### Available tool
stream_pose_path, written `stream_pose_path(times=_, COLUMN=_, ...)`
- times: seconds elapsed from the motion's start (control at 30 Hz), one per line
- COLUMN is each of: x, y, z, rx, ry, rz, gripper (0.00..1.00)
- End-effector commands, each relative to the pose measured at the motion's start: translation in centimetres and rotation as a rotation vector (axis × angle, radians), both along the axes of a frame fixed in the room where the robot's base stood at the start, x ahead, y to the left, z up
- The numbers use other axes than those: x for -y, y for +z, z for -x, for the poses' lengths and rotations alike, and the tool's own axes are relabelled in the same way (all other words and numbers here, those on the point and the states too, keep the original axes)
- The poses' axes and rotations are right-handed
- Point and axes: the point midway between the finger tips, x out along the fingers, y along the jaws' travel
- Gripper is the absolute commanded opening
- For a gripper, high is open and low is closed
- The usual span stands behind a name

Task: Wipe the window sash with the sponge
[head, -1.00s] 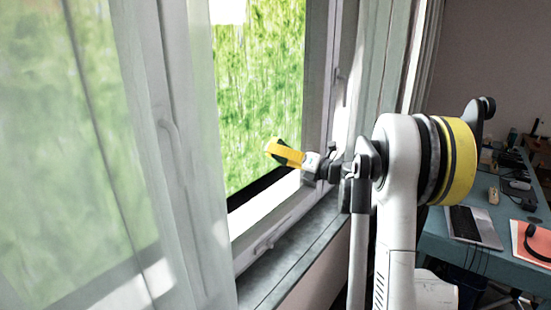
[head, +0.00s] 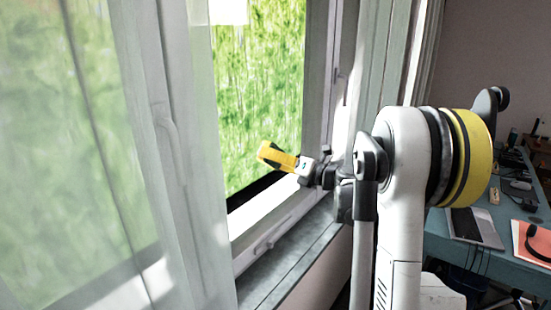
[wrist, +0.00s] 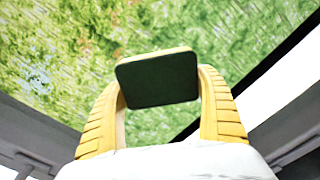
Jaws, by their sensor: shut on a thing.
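My gripper (head: 277,157) has yellow fingers and is in front of the window, with the greenery behind it. In the wrist view, the gripper (wrist: 158,95) is shut on the sponge (wrist: 158,80), a small block with a dark green face and a thin yellow edge. The sponge is hard to make out in the head view. The white window sash (head: 318,90) stands to the right of the gripper, and its lower rail runs below. I see no clear contact between sponge and sash; the exact gap cannot be told.
A sheer curtain (head: 90,160) covers the left side, with a window handle behind it. A grey sill (head: 290,265) runs below the window. A desk (head: 480,255) with a laptop (head: 473,227) and headphones (head: 538,243) stands at the right, behind my arm.

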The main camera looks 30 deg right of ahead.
Motion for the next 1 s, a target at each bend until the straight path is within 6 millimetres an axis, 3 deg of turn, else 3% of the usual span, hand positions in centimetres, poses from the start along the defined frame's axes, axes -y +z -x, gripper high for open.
stream_pose_path(times=0.2, x=-2.0, y=0.0, z=0.5, rx=0.0, ry=0.004, rz=0.0, gripper=0.54)
stream_pose_path(times=1.0, x=-6.3, y=0.0, z=2.3, rx=0.0, ry=0.005, rz=0.0, gripper=0.54)
